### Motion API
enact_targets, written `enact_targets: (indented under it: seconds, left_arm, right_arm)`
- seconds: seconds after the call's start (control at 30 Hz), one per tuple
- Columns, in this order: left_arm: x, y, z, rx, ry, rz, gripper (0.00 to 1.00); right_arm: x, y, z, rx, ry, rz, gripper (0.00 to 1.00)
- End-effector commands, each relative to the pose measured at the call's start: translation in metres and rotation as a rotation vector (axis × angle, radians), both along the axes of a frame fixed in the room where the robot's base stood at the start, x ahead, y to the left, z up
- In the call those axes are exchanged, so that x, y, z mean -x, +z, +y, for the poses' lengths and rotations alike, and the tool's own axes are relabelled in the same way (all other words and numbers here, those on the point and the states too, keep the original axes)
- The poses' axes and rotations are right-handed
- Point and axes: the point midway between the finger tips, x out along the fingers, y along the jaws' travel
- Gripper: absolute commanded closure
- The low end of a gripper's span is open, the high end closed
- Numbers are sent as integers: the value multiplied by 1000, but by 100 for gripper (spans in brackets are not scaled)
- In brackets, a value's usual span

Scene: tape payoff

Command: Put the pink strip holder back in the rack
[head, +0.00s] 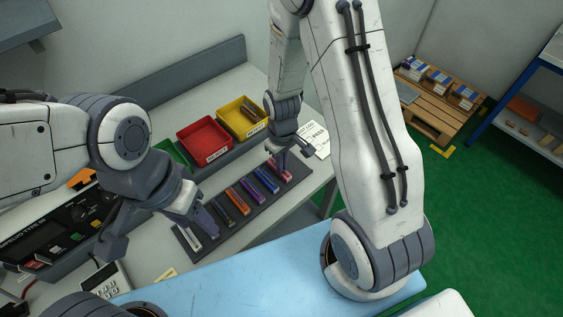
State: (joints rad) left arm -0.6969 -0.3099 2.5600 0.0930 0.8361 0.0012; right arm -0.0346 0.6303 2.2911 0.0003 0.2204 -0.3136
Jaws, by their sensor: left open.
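The rack (211,247) is a dark, flat tray along the bench's front edge. It holds several coloured strip holders side by side. The pink strip holder (286,176) is at the rack's far right end, low under my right gripper (283,160). My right gripper points down at it and partly hides it. I cannot tell whether the jaws grip the pink holder or whether it is fully seated. My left gripper (160,229) is open and empty near the rack's left end, close to a pale grey holder (191,238).
Red (204,141), yellow (240,118) and green (172,152) bins stand behind the rack. A dark instrument (60,235) and a keypad (104,284) are at the left. A white paper (317,139) lies right of the rack. A pallet with boxes (440,92) stands on the green floor.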

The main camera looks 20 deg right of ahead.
Motion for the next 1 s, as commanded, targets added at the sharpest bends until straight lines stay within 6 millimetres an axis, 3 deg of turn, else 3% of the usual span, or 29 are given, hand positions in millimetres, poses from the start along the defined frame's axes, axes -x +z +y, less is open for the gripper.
enact_targets:
  seconds: [0.27, 0.37, 0.4, 0.8, 1.0]
  left_arm:
    - [0, -3, 0, 0, 0, 0, 46]
    - [0, -3, 0, 0, 0, 0, 46]
    - [0, -3, 0, 0, 0, 0, 46]
    - [0, -1, 0, 0, 0, 0, 46]
    - [0, -6, 0, 0, 0, 0, 46]
  right_arm:
    - [0, -4, 0, 0, 0, -1, 100]
    - [0, -3, 0, 0, 0, -1, 69]
    - [0, -3, 0, 0, 0, -1, 66]
    - [-1, 4, 0, 0, 0, -2, 66]
    - [-2, 36, 0, 0, 0, -9, 66]
